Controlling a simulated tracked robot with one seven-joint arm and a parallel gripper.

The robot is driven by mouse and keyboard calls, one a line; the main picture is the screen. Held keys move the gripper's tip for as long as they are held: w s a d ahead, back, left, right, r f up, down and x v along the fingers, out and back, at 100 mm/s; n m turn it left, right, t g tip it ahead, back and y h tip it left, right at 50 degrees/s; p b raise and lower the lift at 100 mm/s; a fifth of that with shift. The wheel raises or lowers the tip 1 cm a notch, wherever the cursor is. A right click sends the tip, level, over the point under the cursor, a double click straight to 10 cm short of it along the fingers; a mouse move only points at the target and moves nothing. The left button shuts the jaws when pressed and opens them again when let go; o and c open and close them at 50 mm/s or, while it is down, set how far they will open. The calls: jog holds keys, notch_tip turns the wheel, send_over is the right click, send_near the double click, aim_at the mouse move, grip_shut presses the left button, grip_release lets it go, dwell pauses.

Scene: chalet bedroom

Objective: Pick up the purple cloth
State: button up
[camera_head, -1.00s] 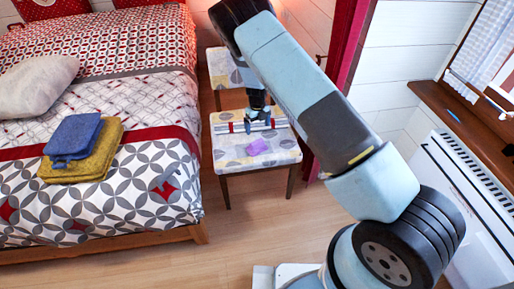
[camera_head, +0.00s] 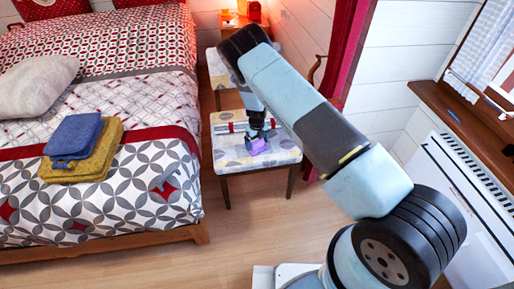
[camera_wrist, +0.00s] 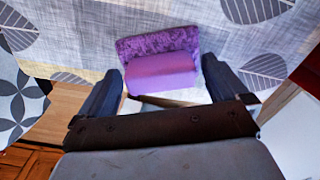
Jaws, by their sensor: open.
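The purple cloth (camera_head: 257,146) lies folded on the patterned top of a small table (camera_head: 227,160) beside the bed. In the wrist view the cloth (camera_wrist: 162,62) shows a textured upper part and a smoother fold nearer to me. My gripper (camera_head: 258,134) is low over the table at the cloth. In the wrist view my gripper (camera_wrist: 163,82) is open, with one dark finger on each side of the cloth's near part. I cannot tell whether the fingers touch the cloth.
A bed (camera_head: 105,225) stands at the left, with folded blue (camera_head: 75,136) and yellow (camera_head: 100,160) cloths on it. A rolled item (camera_head: 232,127) lies on the table behind the cloth. The floor in front is clear.

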jog(key=shift+f, duration=0.4)
jog(key=shift+c, duration=0.4)
jog(key=c, duration=0.9)
jog(key=shift+c, duration=0.2)
jog(key=shift+r, duration=0.1)
